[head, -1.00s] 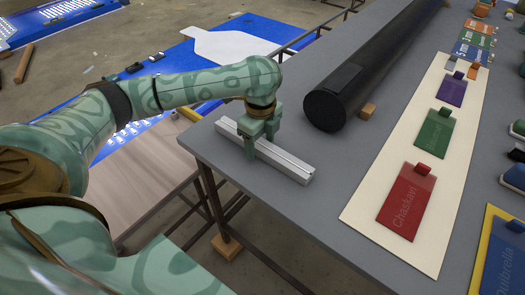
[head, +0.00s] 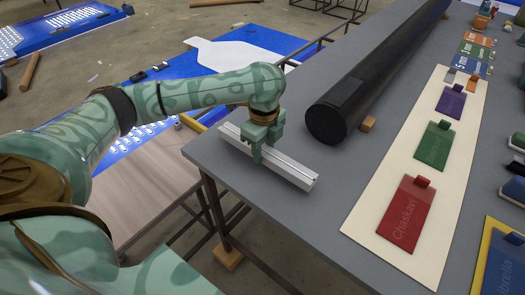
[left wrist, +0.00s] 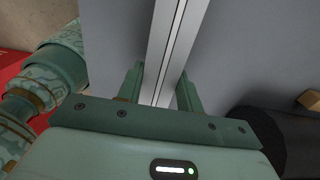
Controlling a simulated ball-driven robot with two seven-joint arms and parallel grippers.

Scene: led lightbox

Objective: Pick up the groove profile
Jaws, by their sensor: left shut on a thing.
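The groove profile (head: 288,168) is a long, pale grey bar with grooves along its length. In the head view it is at the near left corner of the grey table, level or nearly so. In the left wrist view the profile (left wrist: 172,35) runs away from me between the two fingers. My left gripper (head: 257,152) comes from above and is shut across the profile; its fingers also show in the left wrist view (left wrist: 160,92). I cannot tell clearly how much gap lies under the profile. My right gripper is not in view.
A thick black roll (head: 375,75) lies on the grey table (head: 245,185) right of the profile, beside a small wooden block (head: 367,124). A cream board (head: 408,213) with coloured tags lies further right. The table's left edge is close to the profile.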

